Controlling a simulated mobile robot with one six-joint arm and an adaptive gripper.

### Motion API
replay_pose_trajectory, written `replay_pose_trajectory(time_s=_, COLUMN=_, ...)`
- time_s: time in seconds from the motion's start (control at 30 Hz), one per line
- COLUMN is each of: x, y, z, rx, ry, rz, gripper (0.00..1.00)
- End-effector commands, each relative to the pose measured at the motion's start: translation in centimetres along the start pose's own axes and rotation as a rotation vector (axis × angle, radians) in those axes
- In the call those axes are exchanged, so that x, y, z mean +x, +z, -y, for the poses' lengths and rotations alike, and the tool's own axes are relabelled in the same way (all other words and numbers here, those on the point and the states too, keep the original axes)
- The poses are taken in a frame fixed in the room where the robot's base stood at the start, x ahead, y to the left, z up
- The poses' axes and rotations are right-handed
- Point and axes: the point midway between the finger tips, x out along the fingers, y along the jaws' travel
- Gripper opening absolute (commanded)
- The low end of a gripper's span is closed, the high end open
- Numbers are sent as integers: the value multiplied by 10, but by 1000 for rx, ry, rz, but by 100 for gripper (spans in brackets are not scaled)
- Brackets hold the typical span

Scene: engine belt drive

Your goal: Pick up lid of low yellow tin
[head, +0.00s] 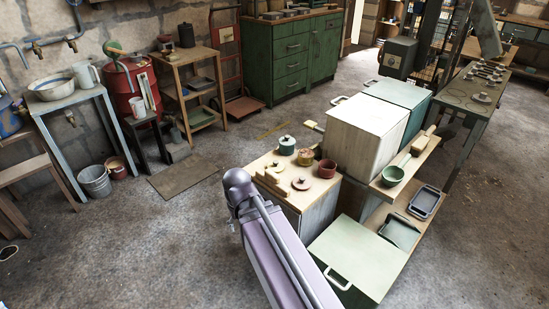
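A low yellow tin (305,159) stands at the back of a small wooden-topped cabinet (262,178). A brownish lid with a small knob appears to sit on top of it, but it is small in this view. A green lidded pot (287,146) stands just behind and left of the tin. A red lidded pot (327,170) stands to its front right. My arm's purple-grey links rise from the bottom of the picture to a rounded joint left of the cabinet. My gripper cannot be made out in this view.
Loose round lids (301,183) and wooden pieces lie on the cabinet's front left. A tall white box (366,135) stands close on the right. A pale green box (357,255) stands in front right. The floor left of the cabinet is mostly clear.

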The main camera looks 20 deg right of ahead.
Motion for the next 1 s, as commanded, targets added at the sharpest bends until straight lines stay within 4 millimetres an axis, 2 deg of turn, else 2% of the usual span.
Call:
replay_pose_trajectory(time_s=0.03, x=-21, y=-3, z=0, rx=-1, ry=0, rz=-3, gripper=74)
replay_pose_trajectory(time_s=0.2, x=-54, y=-13, z=-3, rx=-6, ry=-1, rz=-13, gripper=74)
replay_pose_trajectory(time_s=0.37, x=-80, y=-27, z=-19, rx=-19, ry=-3, rz=-22, gripper=74)
replay_pose_trajectory(time_s=0.57, x=-106, y=-58, z=-37, rx=-50, ry=-7, rz=-34, gripper=74)
replay_pose_trajectory(time_s=0.67, x=-116, y=-88, z=-58, rx=-83, ry=-11, rz=-41, gripper=74)
replay_pose_trajectory(time_s=0.77, x=-116, y=-116, z=-83, rx=-123, ry=-15, rz=-47, gripper=74)
replay_pose_trajectory(time_s=0.87, x=-116, y=-144, z=-112, rx=-165, ry=-19, rz=-53, gripper=74)
replay_pose_trajectory(time_s=1.0, x=-114, y=-183, z=-160, rx=-229, ry=-24, rz=-63, gripper=74)
